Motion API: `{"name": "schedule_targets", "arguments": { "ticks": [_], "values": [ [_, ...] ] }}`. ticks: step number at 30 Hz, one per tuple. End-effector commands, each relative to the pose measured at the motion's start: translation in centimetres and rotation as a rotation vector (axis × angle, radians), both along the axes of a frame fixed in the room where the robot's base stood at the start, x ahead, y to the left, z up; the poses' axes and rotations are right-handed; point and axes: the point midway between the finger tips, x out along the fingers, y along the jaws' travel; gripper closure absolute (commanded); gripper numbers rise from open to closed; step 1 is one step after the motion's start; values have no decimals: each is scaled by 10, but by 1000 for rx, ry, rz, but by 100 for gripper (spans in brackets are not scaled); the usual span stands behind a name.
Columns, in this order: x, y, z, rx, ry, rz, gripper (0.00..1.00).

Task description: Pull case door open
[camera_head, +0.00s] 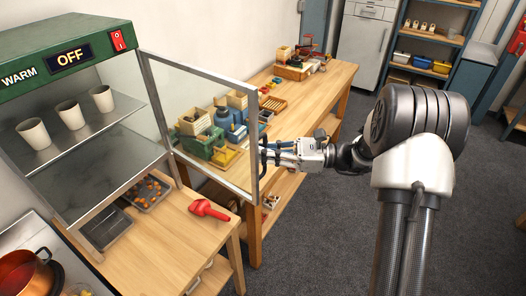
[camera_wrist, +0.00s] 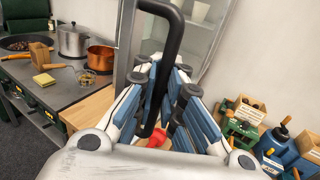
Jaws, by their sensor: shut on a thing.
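The warming case (camera_head: 75,52) has a green top with "WARM", an "OFF" display and a red switch. Its glass door (camera_head: 200,80) stands swung well out from the case front, hinged at the case's right side. My gripper (camera_head: 271,153) is at the door's free edge from the right. In the wrist view my gripper (camera_wrist: 163,110) is shut on the black door handle (camera_wrist: 174,40), with blue-padded fingers on both sides of it. The grip's contact is partly hidden by the fingers. The door's metal frame (camera_wrist: 126,45) rises beside the handle.
Paper cups (camera_head: 68,114) stand on the case shelf. A tray of chestnuts (camera_head: 147,192) and a red scoop (camera_head: 208,209) are on the wooden counter (camera_head: 178,240). A long workbench (camera_head: 325,82) with tools and boxes stands behind the door. A copper pot (camera_wrist: 101,58) is on the stove.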

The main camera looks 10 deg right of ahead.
Motion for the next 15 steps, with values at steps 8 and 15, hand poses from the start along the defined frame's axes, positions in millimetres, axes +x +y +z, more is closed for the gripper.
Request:
{"name": "schedule_targets", "arguments": {
  "ticks": [8,15],
  "values": [
    [-1,-1,-2,-2,6,0,79],
    [0,-1,-1,-1,2,0,71]
  ]
}}
